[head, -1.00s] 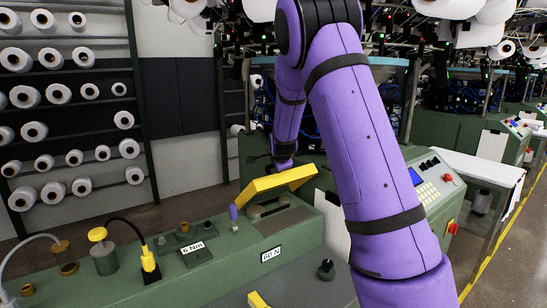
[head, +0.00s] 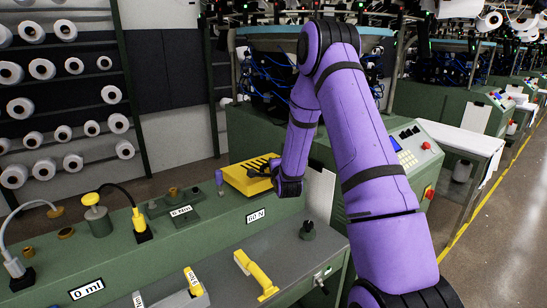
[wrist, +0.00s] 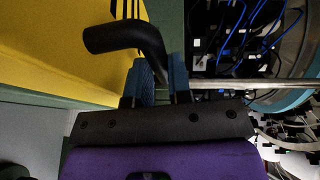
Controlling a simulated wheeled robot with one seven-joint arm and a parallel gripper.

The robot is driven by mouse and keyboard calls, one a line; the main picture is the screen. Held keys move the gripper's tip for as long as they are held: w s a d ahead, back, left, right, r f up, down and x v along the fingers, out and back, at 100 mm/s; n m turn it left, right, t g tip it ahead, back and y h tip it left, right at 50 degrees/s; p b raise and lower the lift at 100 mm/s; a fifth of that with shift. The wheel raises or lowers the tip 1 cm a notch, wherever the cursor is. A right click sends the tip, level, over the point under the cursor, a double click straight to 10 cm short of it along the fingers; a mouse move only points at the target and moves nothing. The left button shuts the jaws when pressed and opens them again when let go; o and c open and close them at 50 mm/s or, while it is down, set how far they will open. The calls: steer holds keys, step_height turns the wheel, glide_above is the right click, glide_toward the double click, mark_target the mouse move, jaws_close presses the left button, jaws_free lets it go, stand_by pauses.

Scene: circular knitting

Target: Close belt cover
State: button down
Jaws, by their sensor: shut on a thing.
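The yellow belt cover (head: 244,182) lies low over the green bench top in the head view, with dark slots in its upper face. It looks flat or nearly flat; whether it is fully seated I cannot tell. In the wrist view the cover (wrist: 60,50) fills the upper left. Its black bent handle (wrist: 122,38) runs down between the blue fingers of my gripper (wrist: 160,78). My gripper is shut on this handle. In the head view my gripper (head: 268,172) is at the cover's right side, with its fingertips partly hidden. The opening beneath the cover is hidden.
A purple-topped peg (head: 220,178) stands just left of the cover. The "60 N" label (head: 256,216) is on the bench front. A yellow handle tool (head: 256,273) lies on the lower grey shelf. A control panel (head: 408,152) stands right, behind my arm.

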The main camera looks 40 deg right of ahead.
steer(key=shift+s+f, duration=0.25)
steer(key=shift+f, duration=0.75)
steer(key=c, duration=1.1)
jaws_free()
steer(key=shift+o, duration=0.2)
steer(key=v, duration=1)
steer(key=shift+s, duration=0.35)
steer(key=shift+a, duration=0.1)
